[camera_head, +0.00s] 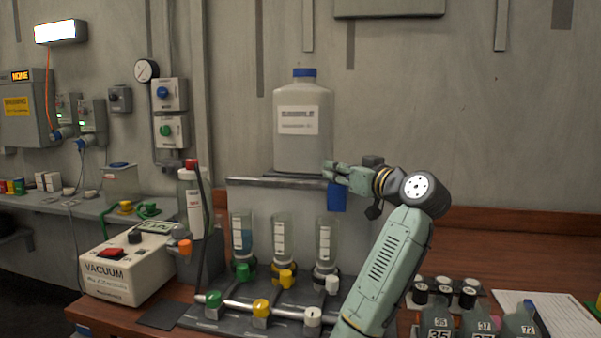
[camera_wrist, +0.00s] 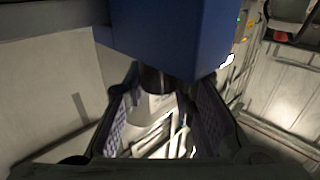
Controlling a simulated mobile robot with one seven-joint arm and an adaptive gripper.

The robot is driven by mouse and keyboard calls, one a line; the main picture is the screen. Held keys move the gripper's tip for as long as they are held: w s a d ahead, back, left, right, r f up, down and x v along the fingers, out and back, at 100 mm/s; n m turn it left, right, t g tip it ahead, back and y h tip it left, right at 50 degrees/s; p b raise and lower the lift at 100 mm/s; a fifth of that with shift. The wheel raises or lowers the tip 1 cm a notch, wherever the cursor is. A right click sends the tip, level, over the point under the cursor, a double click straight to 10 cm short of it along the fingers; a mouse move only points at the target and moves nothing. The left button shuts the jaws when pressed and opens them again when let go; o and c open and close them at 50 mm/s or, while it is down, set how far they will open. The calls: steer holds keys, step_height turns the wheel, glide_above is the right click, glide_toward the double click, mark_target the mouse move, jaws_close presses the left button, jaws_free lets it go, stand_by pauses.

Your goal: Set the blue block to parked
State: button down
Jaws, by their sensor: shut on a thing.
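The blue block (camera_head: 337,197) is at the right end of the grey shelf, below the white blue-capped jug, with its lower part hanging below shelf level. My gripper (camera_head: 328,172) reaches in from the right just above it and is shut on it. In the wrist view the blue block (camera_wrist: 165,38) fills the top middle, large and close. A dark round part shows under it between my fingers (camera_wrist: 165,88). The exact contact is hidden. I see no readable parked mark near the block.
The jug (camera_head: 302,145) stands on the shelf (camera_head: 265,182) left of my gripper. Several clear cylinders with coloured knobs stand below. A vacuum box (camera_head: 125,268) is at left. The wall is close behind.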

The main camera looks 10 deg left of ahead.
steer(key=d, duration=0.9)
steer(key=shift+d, duration=0.1)
steer(key=c, duration=1.3)
jaws_free()
steer(key=shift+d, duration=0.15)
steer(key=v, duration=1.2)
steer(key=shift+r, duration=0.1)
